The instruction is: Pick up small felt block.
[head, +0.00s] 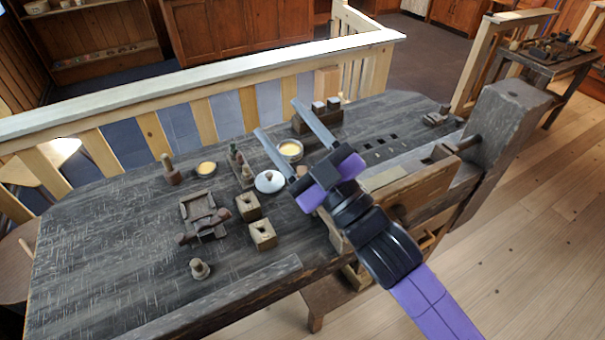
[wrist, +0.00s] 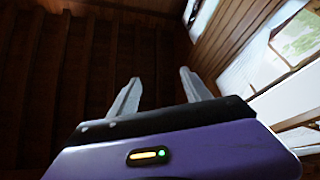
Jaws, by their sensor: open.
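My gripper (head: 277,117) is open and empty, held above the workbench (head: 110,235) with its two grey fingers spread and pointing to the far left. In the wrist view the fingers (wrist: 158,80) stand apart with nothing between them, and no bench shows there. I cannot tell for sure which thing is the small felt block. Two small pale-topped blocks (head: 318,108) stand at a dark wooden holder near the bench's back edge, to the right of my fingertips.
A white round lid (head: 269,182), yellow-filled tins (head: 290,150), a dark wooden tray (head: 202,216) and small turned pieces (head: 199,268) stand on the bench. A large vise (head: 405,193) is at its right front. A railing (head: 200,88) runs behind. The bench's left part is clear.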

